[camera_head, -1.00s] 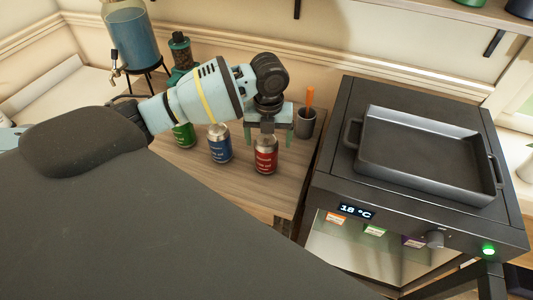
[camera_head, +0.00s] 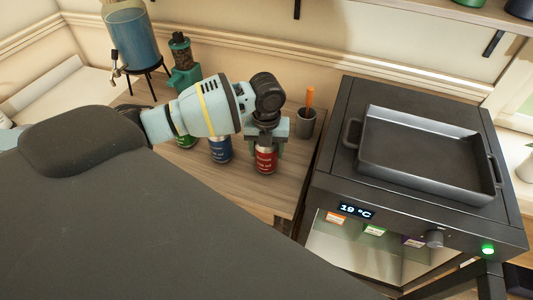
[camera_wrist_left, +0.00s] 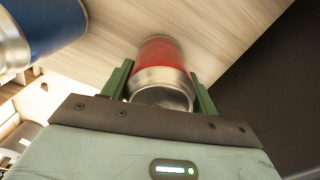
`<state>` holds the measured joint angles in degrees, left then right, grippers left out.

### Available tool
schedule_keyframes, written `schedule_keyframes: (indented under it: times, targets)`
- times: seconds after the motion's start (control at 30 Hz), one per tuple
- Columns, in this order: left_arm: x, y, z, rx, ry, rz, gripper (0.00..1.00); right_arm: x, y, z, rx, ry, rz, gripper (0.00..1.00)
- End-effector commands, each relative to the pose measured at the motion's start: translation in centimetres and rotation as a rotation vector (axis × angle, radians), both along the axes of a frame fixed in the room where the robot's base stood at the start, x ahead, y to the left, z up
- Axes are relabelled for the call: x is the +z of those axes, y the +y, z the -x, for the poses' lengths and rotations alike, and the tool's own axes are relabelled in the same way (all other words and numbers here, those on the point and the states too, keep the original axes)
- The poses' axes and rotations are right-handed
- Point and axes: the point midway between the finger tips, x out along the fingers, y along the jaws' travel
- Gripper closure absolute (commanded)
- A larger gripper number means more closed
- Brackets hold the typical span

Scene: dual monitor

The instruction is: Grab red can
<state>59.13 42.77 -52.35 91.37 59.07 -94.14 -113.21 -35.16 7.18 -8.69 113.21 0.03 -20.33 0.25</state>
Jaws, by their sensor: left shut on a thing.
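The red can (camera_head: 265,160) stands upright on the wooden counter, to the right of the blue can (camera_head: 220,149). My left gripper (camera_head: 265,144) is over the red can from above, shut on its upper part. In the left wrist view the red can (camera_wrist_left: 160,62) sits between the two green fingers (camera_wrist_left: 160,88), its silver end toward the palm. The blue can also shows at the upper left of the wrist view (camera_wrist_left: 48,25). The top of the red can is hidden by the gripper in the head view. My right gripper is not in view.
A green can (camera_head: 186,141) stands left of the blue can, partly behind my arm. A grey cup (camera_head: 306,124) with an orange item stands behind right. A black oven (camera_head: 325,190) with a tray (camera_head: 420,184) is at the right. A drink dispenser (camera_head: 131,38) stands back left.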

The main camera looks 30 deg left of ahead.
Motion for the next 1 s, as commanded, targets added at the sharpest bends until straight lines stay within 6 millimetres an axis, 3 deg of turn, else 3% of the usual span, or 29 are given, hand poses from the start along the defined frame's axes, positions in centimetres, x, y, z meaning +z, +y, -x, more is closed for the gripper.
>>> schedule_keyframes:
  times: [0.07,0.37,0.8,1.0]
  targets:
    - [0.0,0.0,0.0,0.0,0.0,0.0,0.75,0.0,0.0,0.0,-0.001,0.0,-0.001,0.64]
    - [0.6,0.0,-0.1,0.001,-0.004,0.001,0.75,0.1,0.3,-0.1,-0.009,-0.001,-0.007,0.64]
    - [7.8,0.0,-0.1,0.0,-0.005,0.001,0.75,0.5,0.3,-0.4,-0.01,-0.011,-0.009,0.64]
    - [9.8,0.0,-0.1,0.0,-0.003,0.001,0.75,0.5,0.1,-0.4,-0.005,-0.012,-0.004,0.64]
